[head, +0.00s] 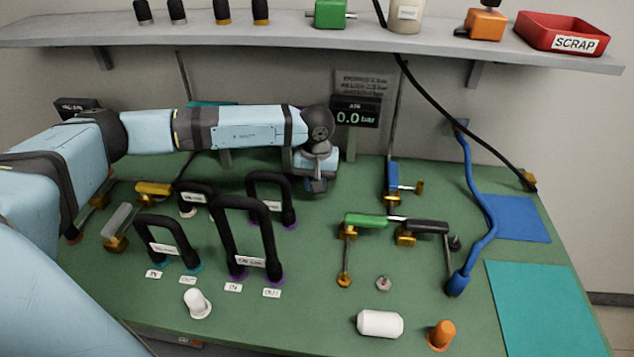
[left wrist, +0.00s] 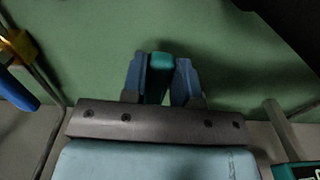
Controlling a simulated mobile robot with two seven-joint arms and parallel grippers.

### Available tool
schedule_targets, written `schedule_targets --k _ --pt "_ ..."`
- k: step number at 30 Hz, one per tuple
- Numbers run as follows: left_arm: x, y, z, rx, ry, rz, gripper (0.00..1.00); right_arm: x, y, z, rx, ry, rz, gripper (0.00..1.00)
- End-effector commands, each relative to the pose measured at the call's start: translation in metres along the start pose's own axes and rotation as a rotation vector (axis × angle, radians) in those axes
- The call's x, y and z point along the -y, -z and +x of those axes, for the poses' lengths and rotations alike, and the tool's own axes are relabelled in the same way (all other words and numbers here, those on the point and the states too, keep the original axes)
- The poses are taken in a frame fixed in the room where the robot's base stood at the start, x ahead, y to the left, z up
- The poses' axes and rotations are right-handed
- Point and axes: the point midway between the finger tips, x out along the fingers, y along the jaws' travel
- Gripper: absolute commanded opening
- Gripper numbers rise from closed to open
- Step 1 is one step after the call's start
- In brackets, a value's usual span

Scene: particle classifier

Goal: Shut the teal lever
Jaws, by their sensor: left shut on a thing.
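My left arm reaches in from the left in the head view, and its gripper (head: 316,184) points down near the back of the green bench, below the dark pressure display. In the left wrist view the two blue fingers of this gripper (left wrist: 160,82) are closed on the teal lever (left wrist: 160,62), whose teal end shows between them. The rest of the lever and its valve body are hidden by the gripper. In the head view the teal lever cannot be made out behind my gripper. My right gripper is not in view.
Black hose loops (head: 246,240) stand left of my gripper. A blue-handled valve (head: 391,180) is close on its right, with green (head: 366,220) and black (head: 428,227) levers in front. The display (head: 355,113) reads 0.0 bar. A shelf (head: 290,32) runs above.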

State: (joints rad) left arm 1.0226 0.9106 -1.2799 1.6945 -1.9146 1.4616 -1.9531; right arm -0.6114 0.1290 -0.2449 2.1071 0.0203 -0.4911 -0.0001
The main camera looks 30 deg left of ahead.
Motion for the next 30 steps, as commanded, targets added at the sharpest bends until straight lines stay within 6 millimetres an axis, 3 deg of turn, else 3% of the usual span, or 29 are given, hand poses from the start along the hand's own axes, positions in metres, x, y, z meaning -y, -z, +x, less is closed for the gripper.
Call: schedule_targets --k 5,6,9,20,30 --pt "0.0 0.001 -0.001 -0.002 0.0 0.002 0.0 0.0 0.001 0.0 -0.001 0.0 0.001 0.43" --pt "0.0 0.001 -0.001 -0.002 0.0 0.002 0.32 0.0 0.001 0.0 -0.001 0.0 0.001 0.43" --pt "0.0 0.001 -0.001 -0.001 0.0 0.001 0.53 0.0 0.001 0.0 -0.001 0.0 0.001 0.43" --pt "0.0 0.001 -0.007 -0.002 -0.001 0.0 0.53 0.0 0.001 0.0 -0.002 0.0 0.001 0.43" --pt "0.0 0.001 -0.061 -0.003 -0.001 0.0 0.53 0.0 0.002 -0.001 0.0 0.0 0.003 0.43"
